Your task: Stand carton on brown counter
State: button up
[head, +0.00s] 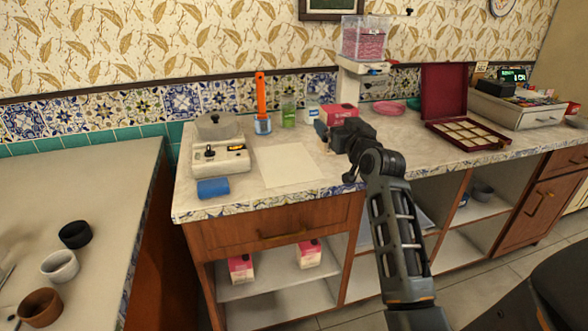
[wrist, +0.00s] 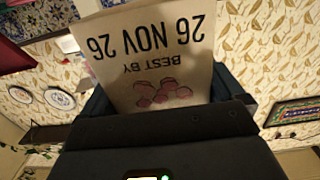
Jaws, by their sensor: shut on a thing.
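My gripper (head: 333,133) is shut on a carton, low over the back of the wood-fronted counter (head: 235,204). In the head view the pink-and-white carton (head: 340,111) shows just behind my gripper, which hides its lower part. In the wrist view the carton (wrist: 150,55) fills the space between the dark fingers, with a best-by date and pink berries on its pale face. The print is upside down in that picture, as is the room, so the carton seems roughly upright. I cannot tell whether its base touches the counter.
A pink-filled dispenser (head: 364,40) stands behind; an open maroon box (head: 467,133) is to the right. Two similar cartons (head: 241,268) (head: 309,253) stand on the shelf below.

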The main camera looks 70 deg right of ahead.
jog(key=shift+w+a+f+p, duration=0.1)
jog(key=shift+w+a+f, duration=0.75)
jog(key=shift+w+f, duration=0.75)
jog(key=shift+w+a+f+p, duration=0.1)
jog(key=shift+w+a+f, duration=0.8)
jog(key=shift+w+f, duration=0.7)
jog(key=shift+w+a+f+p, duration=0.1)
jog(key=shift+w+a+f, duration=0.75)
jog(key=shift+w+f, duration=0.75)
jog(key=shift+s+f, duration=0.3)
jog(key=shift+f, duration=0.1)
jog(key=o, duration=0.9)
jog(key=shift+c, duration=0.2)
